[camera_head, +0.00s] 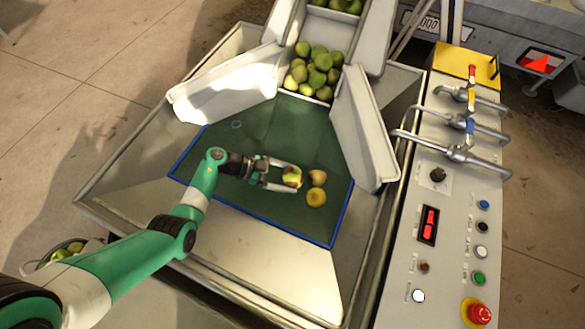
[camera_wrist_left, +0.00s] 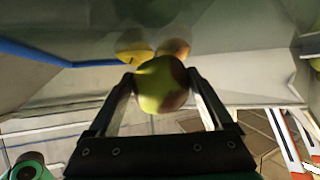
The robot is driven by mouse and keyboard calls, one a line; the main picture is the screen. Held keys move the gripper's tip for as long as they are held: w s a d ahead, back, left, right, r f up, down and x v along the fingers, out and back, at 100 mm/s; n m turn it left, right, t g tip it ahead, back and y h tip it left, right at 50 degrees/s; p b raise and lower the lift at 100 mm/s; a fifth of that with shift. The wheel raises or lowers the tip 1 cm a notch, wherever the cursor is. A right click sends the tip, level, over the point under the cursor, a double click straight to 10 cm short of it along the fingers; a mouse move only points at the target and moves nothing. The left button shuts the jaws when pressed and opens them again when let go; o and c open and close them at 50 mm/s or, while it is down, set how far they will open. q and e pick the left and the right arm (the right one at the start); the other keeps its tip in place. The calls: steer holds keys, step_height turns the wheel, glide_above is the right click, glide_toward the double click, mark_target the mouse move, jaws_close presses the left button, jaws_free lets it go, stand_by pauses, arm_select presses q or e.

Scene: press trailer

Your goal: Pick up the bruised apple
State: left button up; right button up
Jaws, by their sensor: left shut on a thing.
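My left gripper (camera_head: 283,178) is shut on an apple (camera_head: 292,177) over the green sorting surface (camera_head: 240,145). In the left wrist view the held apple (camera_wrist_left: 161,84) is yellow-green with brownish-red patches, and it sits between the two fingers (camera_wrist_left: 163,90). The wrist view looks past it at the surface behind, so the exact height is hard to tell. Two other apples lie close by on the green surface: a small orange-yellow one (camera_head: 317,178) and a yellow one (camera_head: 316,197). They also show behind the held apple in the left wrist view. My right gripper is not in view.
Several green apples (camera_head: 315,68) fill the chute at the top. White angled guides (camera_head: 225,90) flank it, and a blue rim (camera_head: 270,226) edges the surface. A control panel (camera_head: 445,230) stands at right. A bucket with apples (camera_head: 68,250) is at lower left, partly behind my arm.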

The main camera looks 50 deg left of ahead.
arm_select(q)
steer(key=s+d+r+p, duration=0.3)
steer(key=s+r+p, duration=0.3)
steer(key=s, duration=0.4)
steer(key=shift+s+d+r+p, duration=0.2)
steer(key=shift+s+p, duration=0.05)
steer(key=shift+p, duration=0.65)
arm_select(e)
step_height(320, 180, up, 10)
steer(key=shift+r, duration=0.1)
